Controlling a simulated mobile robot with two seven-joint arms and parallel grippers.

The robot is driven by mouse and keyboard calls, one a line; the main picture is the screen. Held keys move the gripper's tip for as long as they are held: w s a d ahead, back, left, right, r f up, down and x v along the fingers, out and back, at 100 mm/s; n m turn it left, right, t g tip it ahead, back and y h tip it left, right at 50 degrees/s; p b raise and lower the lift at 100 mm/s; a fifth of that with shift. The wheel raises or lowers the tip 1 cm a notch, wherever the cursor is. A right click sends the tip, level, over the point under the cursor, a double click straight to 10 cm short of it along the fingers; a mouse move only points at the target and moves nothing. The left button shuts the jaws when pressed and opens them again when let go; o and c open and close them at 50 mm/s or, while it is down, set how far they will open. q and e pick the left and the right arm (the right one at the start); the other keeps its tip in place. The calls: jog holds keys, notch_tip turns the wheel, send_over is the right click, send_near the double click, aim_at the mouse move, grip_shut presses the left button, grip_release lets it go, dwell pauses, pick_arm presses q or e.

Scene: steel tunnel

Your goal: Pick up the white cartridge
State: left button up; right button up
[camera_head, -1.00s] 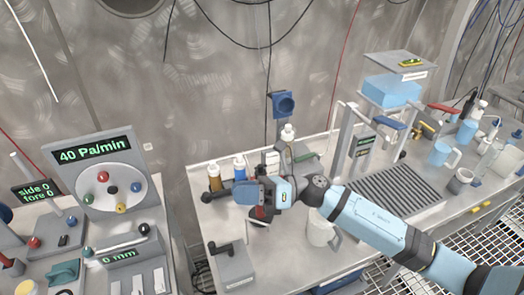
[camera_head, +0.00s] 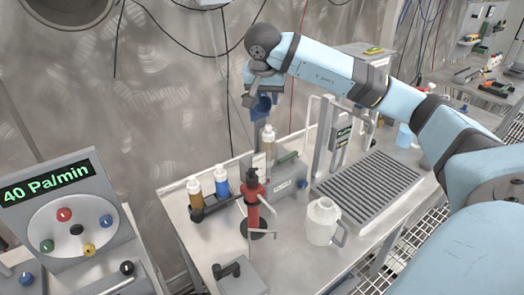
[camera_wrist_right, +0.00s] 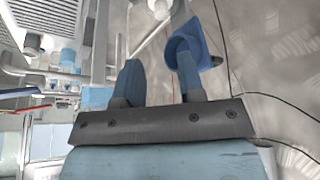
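I cannot tell for certain which thing is the white cartridge. A pale upright bottle with a white cap (camera_head: 268,142) stands at the back of the bench, below my right gripper (camera_head: 259,92). A white round-topped piece (camera_wrist_right: 160,9) shows at the top of the right wrist view, beyond the fingertips; it may be the same bottle. My right gripper is raised, with its two blue fingers (camera_wrist_right: 160,80) apart and nothing between them. A blue cup-like holder (camera_wrist_right: 190,48) is close beyond the right-hand finger. My left gripper is not in view.
A red hand pump (camera_head: 252,200), brown-orange bottle (camera_head: 195,192), blue bottle (camera_head: 221,181) and white jug (camera_head: 322,220) stand on the bench. A ribbed grey plate (camera_head: 368,187) lies to the right. Cables hang on the metal wall behind. The 40 Pa/min gauge panel (camera_head: 75,215) is left.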

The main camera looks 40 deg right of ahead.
aim_at(268, 126)
jog(key=x, duration=1.2)
jog(key=shift+w, duration=0.1)
jog(key=shift+a, duration=0.1)
grip_shut()
